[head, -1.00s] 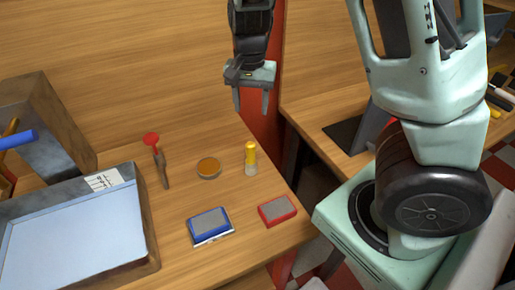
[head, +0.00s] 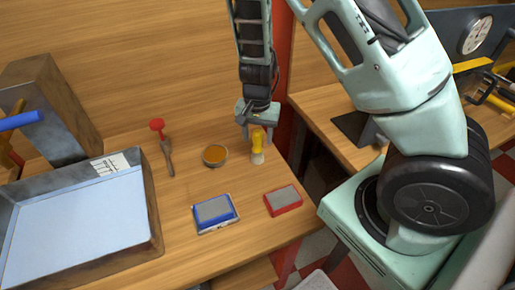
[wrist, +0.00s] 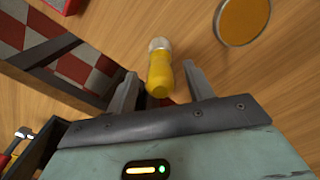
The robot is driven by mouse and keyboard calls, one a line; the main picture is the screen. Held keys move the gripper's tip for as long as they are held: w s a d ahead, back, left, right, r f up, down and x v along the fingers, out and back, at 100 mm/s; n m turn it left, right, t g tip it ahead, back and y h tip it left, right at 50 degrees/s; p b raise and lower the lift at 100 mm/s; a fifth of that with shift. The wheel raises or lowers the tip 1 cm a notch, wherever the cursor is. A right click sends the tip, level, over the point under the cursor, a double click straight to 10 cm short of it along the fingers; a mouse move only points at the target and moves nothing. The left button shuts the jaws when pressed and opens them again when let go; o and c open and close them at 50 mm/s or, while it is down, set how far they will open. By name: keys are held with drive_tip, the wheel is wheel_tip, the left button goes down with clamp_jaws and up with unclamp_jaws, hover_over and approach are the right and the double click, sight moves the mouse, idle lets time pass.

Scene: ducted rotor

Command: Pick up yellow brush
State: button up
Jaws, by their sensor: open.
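The yellow brush (head: 257,146) stands upright on the wooden table near its right edge, yellow handle up and pale end down. My gripper (head: 257,137) is open at the top of the handle, with its fingers on either side in the head view. In the wrist view the brush (wrist: 161,72) shows between the two open fingers of my gripper (wrist: 160,80), with gaps visible on both sides. I cannot see contact.
A round orange-topped tin (head: 215,155) sits left of the brush. A blue box (head: 213,211) and a red box (head: 284,200) lie in front. A large metal tray (head: 150,215) fills the left side.

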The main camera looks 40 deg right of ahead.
wheel_tip(320, 180, down, 2)
drive_tip(key=shift+f, duration=0.15)
drive_tip(key=c, duration=1.1)
drive_tip(key=shift+o, duration=0.2)
wheel_tip(320, 180, up, 10)
drive_tip(key=shift+r+p, duration=0.1)
drive_tip(key=shift+p, duration=0.5)
